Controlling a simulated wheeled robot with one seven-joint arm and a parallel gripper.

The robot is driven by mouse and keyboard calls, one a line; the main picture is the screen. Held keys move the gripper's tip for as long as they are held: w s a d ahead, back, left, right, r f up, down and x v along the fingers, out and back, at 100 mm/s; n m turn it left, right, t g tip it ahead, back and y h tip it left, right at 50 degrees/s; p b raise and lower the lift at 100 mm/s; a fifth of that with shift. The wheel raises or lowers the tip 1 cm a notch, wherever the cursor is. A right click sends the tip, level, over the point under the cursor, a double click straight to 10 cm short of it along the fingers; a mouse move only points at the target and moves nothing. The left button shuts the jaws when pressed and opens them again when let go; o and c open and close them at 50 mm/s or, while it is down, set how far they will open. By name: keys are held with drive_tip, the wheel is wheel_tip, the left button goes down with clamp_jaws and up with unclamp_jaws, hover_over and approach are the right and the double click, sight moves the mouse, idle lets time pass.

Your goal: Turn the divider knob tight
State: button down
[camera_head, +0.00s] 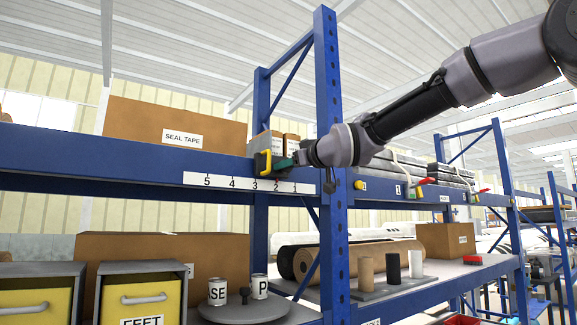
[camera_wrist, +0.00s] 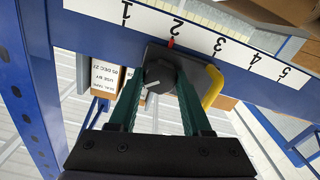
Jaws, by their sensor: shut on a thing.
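The dark divider knob (camera_wrist: 160,75) with a white mark sits between the green fingers of my gripper (camera_wrist: 159,84) in the wrist view; my gripper is shut on it. Behind the knob is a dark divider plate (camera_wrist: 186,58) with a yellow handle (camera_wrist: 214,88). A small red pointer (camera_wrist: 171,43) on the plate stands close to the 2 on the white number strip (camera_wrist: 205,36). In the head view my gripper (camera_head: 283,163) is at the blue shelf beam, beside the yellow handle (camera_head: 263,163). The knob is hidden there.
A blue upright post (camera_head: 329,110) stands close to my gripper. A SEAL TAPE box (camera_head: 172,124) is on the top shelf to the left. Below are a grey round tray (camera_head: 243,309) with cans, brown rolls (camera_head: 318,262) and yellow bins (camera_head: 143,300).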

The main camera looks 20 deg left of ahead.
drive_tip(key=m, duration=2.1)
drive_tip(key=shift+w+d+f, duration=0.1)
drive_tip(key=shift+w+f, duration=0.05)
drive_tip(key=shift+f, duration=0.05)
drive_tip(key=shift+m, duration=0.3)
idle(0.5)
drive_tip(key=shift+c, duration=1.7)
unclamp_jaws()
